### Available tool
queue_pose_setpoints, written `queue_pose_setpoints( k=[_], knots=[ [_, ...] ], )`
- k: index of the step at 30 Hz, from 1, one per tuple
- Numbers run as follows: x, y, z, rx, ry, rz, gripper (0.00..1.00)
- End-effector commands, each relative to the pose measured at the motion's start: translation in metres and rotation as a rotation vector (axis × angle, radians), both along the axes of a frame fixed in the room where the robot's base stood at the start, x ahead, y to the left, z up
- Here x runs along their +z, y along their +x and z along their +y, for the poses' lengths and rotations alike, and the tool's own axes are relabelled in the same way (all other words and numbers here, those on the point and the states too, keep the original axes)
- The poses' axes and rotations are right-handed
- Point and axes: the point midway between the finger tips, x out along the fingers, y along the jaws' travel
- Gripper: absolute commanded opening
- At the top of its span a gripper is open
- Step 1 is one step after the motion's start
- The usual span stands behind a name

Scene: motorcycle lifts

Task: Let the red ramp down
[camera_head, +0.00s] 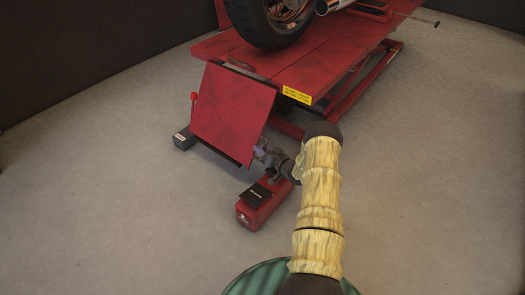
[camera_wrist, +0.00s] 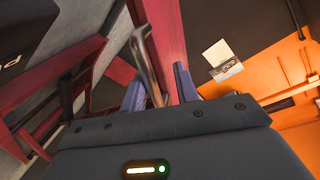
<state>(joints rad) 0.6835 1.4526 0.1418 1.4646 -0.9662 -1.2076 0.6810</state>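The red ramp (camera_head: 233,112) is a flat panel hinged at the front end of the red lift (camera_head: 300,62). It slopes down from the hinge toward me; I cannot tell whether its lower edge touches the floor. My gripper (camera_head: 262,153) is at the ramp's lower right corner, partly hidden by my wrist. In the wrist view my gripper (camera_wrist: 160,90) has its two bluish fingers apart. A metal bar (camera_wrist: 145,55) and a red strip (camera_wrist: 168,45) show between or just beyond them. Contact with either is unclear.
A red box with a black top (camera_head: 262,203) stands on the floor right below my gripper. A dark box (camera_head: 184,139) and a red-knobbed lever (camera_head: 193,98) are left of the ramp. A motorcycle wheel (camera_head: 265,22) rests on the lift. Floor at the left is clear.

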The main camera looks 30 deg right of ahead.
Motion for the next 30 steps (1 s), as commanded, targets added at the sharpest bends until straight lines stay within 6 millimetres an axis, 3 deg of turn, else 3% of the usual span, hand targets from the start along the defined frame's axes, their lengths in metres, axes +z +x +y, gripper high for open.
queue_pose_setpoints(
  k=[14,30],
  knots=[
    [0.004,-0.01,-0.006,-0.006,-0.001,0.0,0.3],
    [0.017,-0.108,-0.031,-0.007,0.002,0.001,0.3]
  ],
)
